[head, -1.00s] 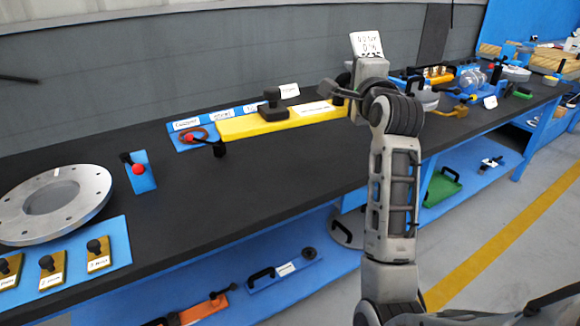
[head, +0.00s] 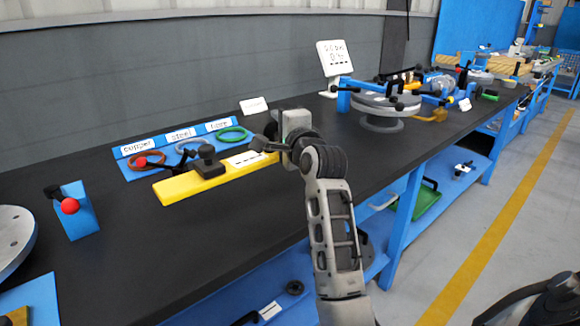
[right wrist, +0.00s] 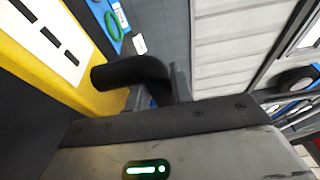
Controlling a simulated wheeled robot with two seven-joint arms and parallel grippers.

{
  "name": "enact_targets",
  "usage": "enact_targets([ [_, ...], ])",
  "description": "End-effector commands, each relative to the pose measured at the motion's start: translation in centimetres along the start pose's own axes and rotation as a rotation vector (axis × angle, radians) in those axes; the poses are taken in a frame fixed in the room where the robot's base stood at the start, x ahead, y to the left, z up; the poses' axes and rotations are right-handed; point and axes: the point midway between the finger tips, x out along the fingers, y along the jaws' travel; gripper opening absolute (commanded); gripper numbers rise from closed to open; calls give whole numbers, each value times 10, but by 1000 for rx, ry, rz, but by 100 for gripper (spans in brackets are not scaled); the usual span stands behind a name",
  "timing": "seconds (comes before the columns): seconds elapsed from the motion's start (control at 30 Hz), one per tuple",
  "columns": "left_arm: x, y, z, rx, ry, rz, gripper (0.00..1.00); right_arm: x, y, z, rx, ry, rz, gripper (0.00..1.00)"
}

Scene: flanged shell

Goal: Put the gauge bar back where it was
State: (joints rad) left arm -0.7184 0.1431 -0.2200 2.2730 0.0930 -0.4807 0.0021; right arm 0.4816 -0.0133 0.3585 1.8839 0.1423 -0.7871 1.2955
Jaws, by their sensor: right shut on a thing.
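The gauge bar looks to be the long yellow bar (head: 185,187) with a black knob block on top and white marks along it. It is at the middle left of the head view, in front of a blue ring board, low over or on the dark bench; I cannot tell whether it touches. My right gripper (head: 268,145) is at its right end, shut on its black handle (right wrist: 125,75). The right wrist view shows the handle close up, with the yellow bar (right wrist: 75,75) beyond. My left gripper is not in view.
The blue ring board (head: 130,172) holds labelled rings behind the bar. A blue block with a red ball (head: 78,215) stands to the left. A round flanged part (head: 385,105) and a white display (head: 333,60) stand to the right. Bare bench (head: 130,250) lies in front of the bar.

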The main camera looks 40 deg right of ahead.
Motion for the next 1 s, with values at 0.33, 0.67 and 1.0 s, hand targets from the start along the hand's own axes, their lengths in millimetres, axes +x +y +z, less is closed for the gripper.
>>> enact_targets([
  [0.33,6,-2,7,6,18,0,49,44,47,-57,1,3,-3,0],
  [0.67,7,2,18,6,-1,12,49,61,73,-74,3,0,-8,0],
  [1.0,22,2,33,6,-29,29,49,64,109,-79,4,2,-7,0],
])
